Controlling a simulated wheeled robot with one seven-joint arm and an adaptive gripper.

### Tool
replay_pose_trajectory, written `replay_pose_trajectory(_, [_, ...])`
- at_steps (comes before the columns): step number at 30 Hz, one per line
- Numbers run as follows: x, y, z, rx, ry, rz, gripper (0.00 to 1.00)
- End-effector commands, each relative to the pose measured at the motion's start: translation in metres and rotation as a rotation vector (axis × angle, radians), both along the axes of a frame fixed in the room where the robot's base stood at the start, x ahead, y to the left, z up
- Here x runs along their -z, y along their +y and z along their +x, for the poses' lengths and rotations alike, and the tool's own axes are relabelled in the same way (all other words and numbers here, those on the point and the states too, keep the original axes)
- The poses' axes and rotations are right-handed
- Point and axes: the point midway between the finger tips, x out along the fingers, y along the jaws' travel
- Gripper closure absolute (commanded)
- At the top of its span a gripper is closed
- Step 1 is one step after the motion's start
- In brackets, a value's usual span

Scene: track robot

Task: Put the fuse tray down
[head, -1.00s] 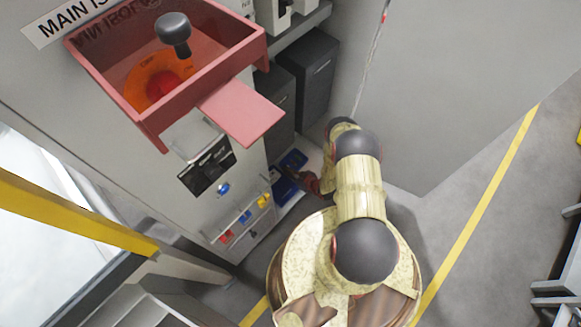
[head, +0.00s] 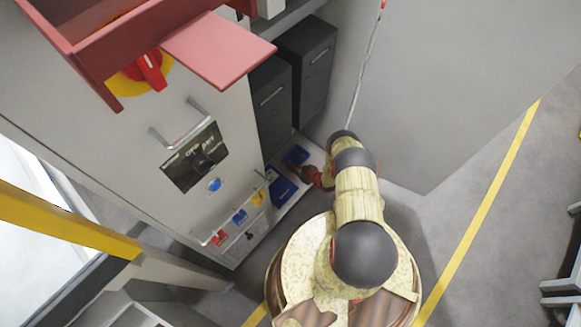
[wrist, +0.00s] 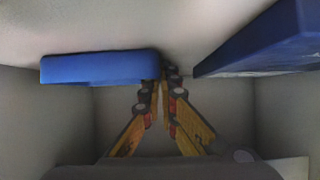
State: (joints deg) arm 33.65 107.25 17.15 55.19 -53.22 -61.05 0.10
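Two blue trays show low beside the cabinet. One blue tray (head: 283,188) lies nearer and another blue piece (head: 296,155) lies farther back, both on a pale low surface. I cannot tell which is the fuse tray. My gripper (head: 305,170) is low beside them, small and partly hidden by my arm. In the wrist view its fingertips (wrist: 168,73) come close together at the end of one blue tray (wrist: 100,68). The other blue body (wrist: 260,42) is to the right, apart from the fingers. Whether the tips pinch a tray edge is unclear.
A grey cabinet carries a red open box (head: 105,35) with a jutting flap (head: 218,48), a switch panel (head: 195,157) and a rack of coloured pieces (head: 238,217). Dark drawer units (head: 305,72) stand behind. Grey floor is open to the right, past a yellow line (head: 480,205).

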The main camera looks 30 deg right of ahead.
Motion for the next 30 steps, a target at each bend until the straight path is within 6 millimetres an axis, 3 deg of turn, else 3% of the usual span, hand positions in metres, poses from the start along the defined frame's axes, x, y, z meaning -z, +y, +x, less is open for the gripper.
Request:
replay_pose_trajectory(9, [0.0010,-0.0005,0.0008,0.000,-0.002,-0.002,1.00])
replay_pose_trajectory(20, [0.0005,-0.0004,0.0007,0.000,-0.001,0.000,0.78])
replay_pose_trajectory(30, [-0.0010,-0.0006,0.0008,0.000,-0.001,-0.001,0.77])
